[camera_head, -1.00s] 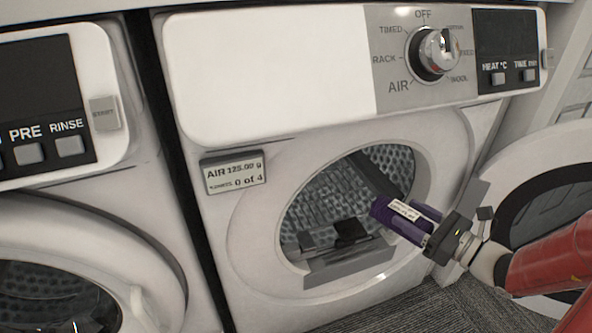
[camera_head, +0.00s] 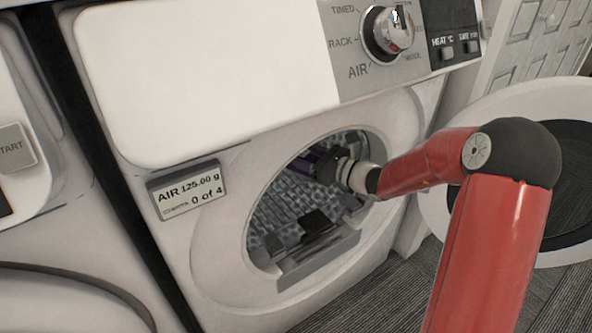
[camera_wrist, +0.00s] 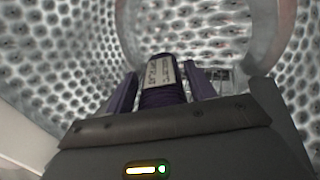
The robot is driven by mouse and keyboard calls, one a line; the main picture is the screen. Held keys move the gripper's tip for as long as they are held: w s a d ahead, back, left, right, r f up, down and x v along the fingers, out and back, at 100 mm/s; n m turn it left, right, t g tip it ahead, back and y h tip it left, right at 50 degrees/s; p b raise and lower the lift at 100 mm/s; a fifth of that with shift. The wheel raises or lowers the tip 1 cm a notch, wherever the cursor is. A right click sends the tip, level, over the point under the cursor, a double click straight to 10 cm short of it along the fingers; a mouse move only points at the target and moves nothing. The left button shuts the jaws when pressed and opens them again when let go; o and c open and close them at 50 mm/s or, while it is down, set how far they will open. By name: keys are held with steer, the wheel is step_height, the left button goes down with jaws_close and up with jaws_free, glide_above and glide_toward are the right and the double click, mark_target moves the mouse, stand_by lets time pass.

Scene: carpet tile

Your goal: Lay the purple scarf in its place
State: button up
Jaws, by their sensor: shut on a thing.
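The purple scarf (camera_wrist: 160,85) is rolled up and has a white printed label. My gripper (camera_wrist: 162,88) is shut on it, with the roll between the two fingers in the wrist view. In the head view the gripper (camera_head: 325,163) is inside the upper part of the dryer drum, and only a dark purple bit of the scarf (camera_head: 307,160) shows there. The drum (camera_head: 273,222) has a dimpled metal wall. A grey rack (camera_head: 318,257) with a dark block sits low in the drum mouth. The label (camera_head: 187,190) reads AIR 125.00 g, 0 of 4.
The round door (camera_head: 560,95) stands open at the right. My red arm passes through the right side of the round opening, near its rim (camera_head: 392,120). A mode knob (camera_head: 388,35) is above. Another machine (camera_head: 40,215) stands at the left.

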steer(key=w+a, duration=0.2)
steer(key=w, duration=0.1)
steer(key=shift+s+d+f, duration=0.1)
steer(key=shift+s+f, duration=0.1)
steer(key=shift+f, duration=0.7)
steer(key=shift+w+f+b, duration=0.15)
steer(key=shift+f+b, duration=0.5)
steer(key=shift+f, duration=1.9)
steer(key=shift+f, duration=0.1)
steer(key=o, duration=1.2)
